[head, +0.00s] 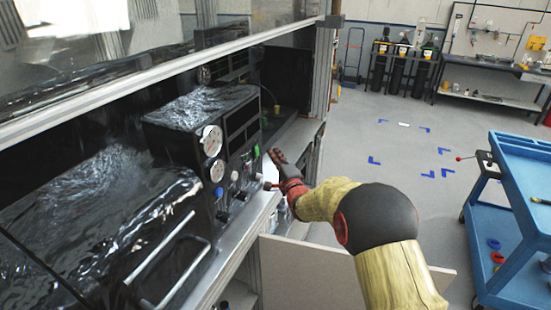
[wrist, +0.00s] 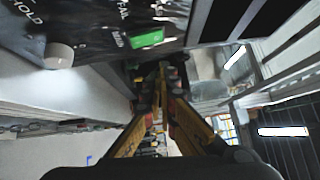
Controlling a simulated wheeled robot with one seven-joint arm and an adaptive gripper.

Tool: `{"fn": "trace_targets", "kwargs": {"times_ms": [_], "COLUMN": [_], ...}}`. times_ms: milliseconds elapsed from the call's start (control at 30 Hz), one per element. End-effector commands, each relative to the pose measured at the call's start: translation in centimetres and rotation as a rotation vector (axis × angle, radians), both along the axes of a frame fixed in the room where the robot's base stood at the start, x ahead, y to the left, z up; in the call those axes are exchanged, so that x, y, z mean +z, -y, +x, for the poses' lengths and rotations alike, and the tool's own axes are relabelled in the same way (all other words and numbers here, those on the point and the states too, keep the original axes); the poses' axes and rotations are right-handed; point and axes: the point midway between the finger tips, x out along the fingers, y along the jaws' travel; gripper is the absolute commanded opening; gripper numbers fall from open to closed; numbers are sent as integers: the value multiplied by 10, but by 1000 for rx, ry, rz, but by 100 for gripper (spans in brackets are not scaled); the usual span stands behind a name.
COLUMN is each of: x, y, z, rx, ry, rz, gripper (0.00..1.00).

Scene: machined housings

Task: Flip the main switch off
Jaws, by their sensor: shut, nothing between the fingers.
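A black control panel (head: 233,182) stands on the bench at the left, with gauges, knobs and small switches. A green rectangular piece (head: 256,151) sits on its right edge; it shows larger in the wrist view (wrist: 147,39), and may be the main switch, but I cannot read its label. My gripper (head: 273,154) is shut and empty, just right of the green piece. In the wrist view, my fingertips (wrist: 162,70) meet below and right of the green piece, with no clear contact. A round white knob (wrist: 58,55) is at the upper left there.
Two round gauges (head: 211,140) and a blue knob (head: 218,192) are on the panel. A metal frame and glass hood (head: 150,75) overhang it. A blue cart (head: 520,190) stands at the right. The floor between is open.

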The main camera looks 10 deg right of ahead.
Motion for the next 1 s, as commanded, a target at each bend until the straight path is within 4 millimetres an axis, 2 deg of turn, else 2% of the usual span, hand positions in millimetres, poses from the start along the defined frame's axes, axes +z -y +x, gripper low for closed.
{"fn": "trace_targets", "kwargs": {"times_ms": [600, 800, 1000], "x": [9, 9, 9], "y": [14, 15, 15], "z": [-85, -98, -99], "rx": [-1, 0, 0], "ry": [1, 0, 0], "rz": [0, 0, 0], "gripper": [0, 0, 0]}}
